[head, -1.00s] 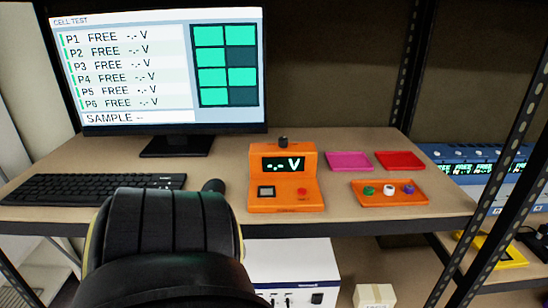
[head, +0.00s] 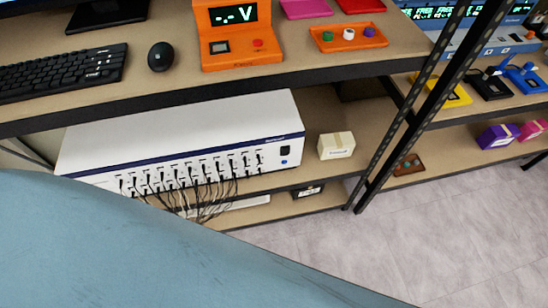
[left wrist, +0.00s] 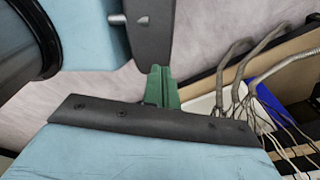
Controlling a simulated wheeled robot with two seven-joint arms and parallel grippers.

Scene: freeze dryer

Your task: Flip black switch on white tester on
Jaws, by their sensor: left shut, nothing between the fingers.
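The white tester (head: 185,130) is a long white box on the shelf below the desk, with a dark blue stripe and many grey cables plugged along its front. A small black switch (head: 285,150) sits on the front panel near its right end, above a small blue spot. My left gripper (left wrist: 160,72) shows in the left wrist view as green fingers, shut and empty. Grey cables (left wrist: 240,85) hang to its right in that view, apart from the fingers as far as I can tell. The head view does not show either gripper. My right gripper is out of view.
A black rack post (head: 405,110) rises further right. An orange meter (head: 237,40), a mouse (head: 160,56) and a keyboard (head: 60,72) are on the desk above. The floor (head: 430,240) is clear at lower right.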

